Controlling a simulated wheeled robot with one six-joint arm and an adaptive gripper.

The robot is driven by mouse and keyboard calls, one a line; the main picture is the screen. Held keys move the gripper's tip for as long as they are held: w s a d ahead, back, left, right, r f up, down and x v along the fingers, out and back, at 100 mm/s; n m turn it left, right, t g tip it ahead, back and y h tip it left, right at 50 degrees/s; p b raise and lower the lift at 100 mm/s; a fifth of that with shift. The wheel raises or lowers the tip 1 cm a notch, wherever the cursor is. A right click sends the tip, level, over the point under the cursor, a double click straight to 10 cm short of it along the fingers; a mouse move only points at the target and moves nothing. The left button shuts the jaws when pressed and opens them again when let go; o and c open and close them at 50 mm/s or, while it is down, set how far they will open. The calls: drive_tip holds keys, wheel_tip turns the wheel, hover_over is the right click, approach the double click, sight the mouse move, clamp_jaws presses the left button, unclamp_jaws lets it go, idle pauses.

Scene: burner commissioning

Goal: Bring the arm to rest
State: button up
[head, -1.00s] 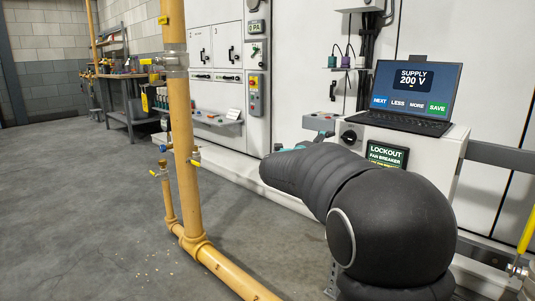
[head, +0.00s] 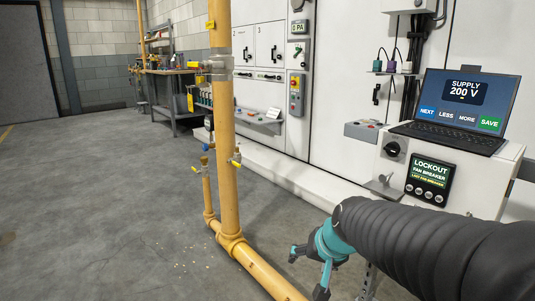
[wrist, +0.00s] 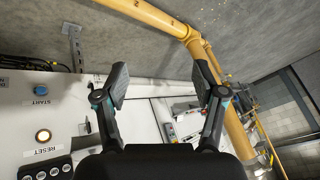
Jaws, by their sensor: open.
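My gripper (head: 306,274) is teal and black and shows in the head view at the lower middle, at the end of my black-sleeved arm. It points down and to the left, in front of the white cabinet and right of the yellow pipe (head: 228,150). In the wrist view my gripper (wrist: 160,82) has its two fingers wide apart with nothing between them. The yellow pipe also shows beyond the fingers in the wrist view (wrist: 152,14).
A laptop (head: 463,105) reading SUPPLY 200 V stands on a white cabinet with a LOCKOUT display (head: 429,178). The wrist view shows a blue START button (wrist: 41,89) and a lit RESET button (wrist: 43,136). Open grey floor (head: 90,200) lies at the left.

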drive_tip(key=s+d+r+n+h+p, duration=0.1)
drive_tip(key=s+d+r+p, duration=0.2)
drive_tip(key=s, duration=0.6)
drive_tip(key=s+d+r+n+h+p, duration=0.1)
drive_tip(key=s+d+r+p, duration=0.1)
drive_tip(key=s, duration=0.8)
drive_tip(key=shift+d+r+g+h+p, duration=0.35)
drive_tip(key=shift+d+r, duration=0.25)
drive_tip(key=shift+r, duration=0.35)
